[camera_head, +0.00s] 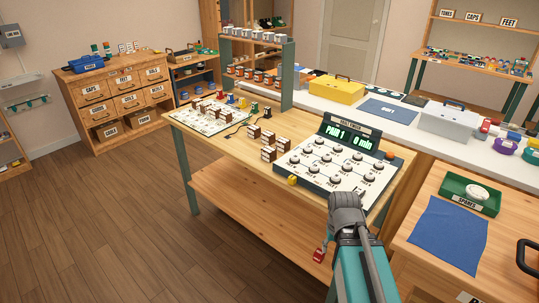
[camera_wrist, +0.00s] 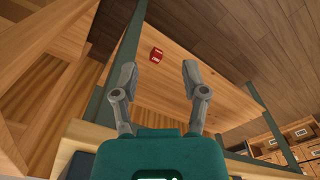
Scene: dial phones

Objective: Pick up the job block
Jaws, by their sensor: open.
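A small red block (camera_head: 319,255) with a pale marking lies on the wooden lower shelf of the bench, near its front right part. It also shows in the wrist view (camera_wrist: 156,55), beyond my fingertips and roughly between them. I cannot tell from a readable label whether it is the job block. My gripper (camera_wrist: 159,65) is open, with its two grey fingers apart and nothing between them. A gap separates the fingertips from the red block. In the head view my arm hides most of the gripper, right of the red block.
The bench top (camera_head: 225,148) above the shelf carries a dial panel (camera_head: 335,155), a small yellow block (camera_head: 292,180) at its front edge and several brown-and-white blocks (camera_head: 268,153). A green bench leg (camera_wrist: 118,60) stands left of my fingers. A blue mat (camera_head: 448,235) lies on the right table.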

